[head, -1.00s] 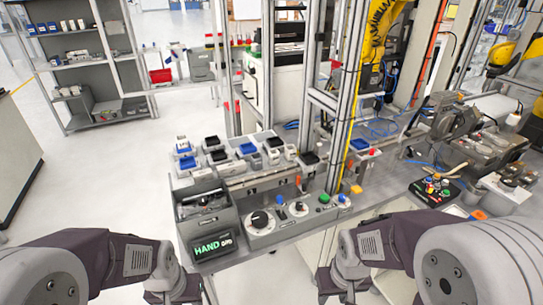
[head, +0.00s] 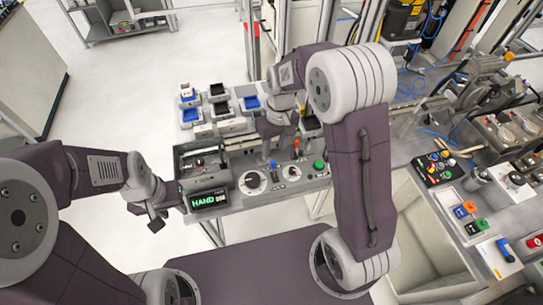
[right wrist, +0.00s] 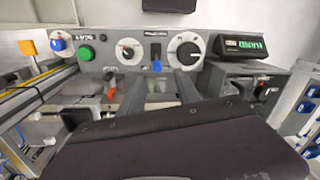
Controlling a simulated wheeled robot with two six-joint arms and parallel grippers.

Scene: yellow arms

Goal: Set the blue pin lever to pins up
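The blue pin lever (right wrist: 156,66) is on the grey control panel (right wrist: 207,51), between two round dials. In the right wrist view its blue tip is at the lower end, below a dark stem. In the head view the lever (head: 273,163) shows just in front of my right gripper (head: 277,135). In the right wrist view my right gripper (right wrist: 161,88) is open and empty. Its two grey fingers are spread to either side of the lever's line, and I see no contact. My left gripper (head: 157,217) hangs left of the display, with nothing seen in it; its opening is unclear.
The panel also has a large dial (right wrist: 184,50), a smaller dial (right wrist: 129,51), a green button (right wrist: 86,53) and a blue knob (right wrist: 58,44). An orange lever (right wrist: 111,92) stands close to the gripper. The HAND display (head: 208,200) is beside the panel.

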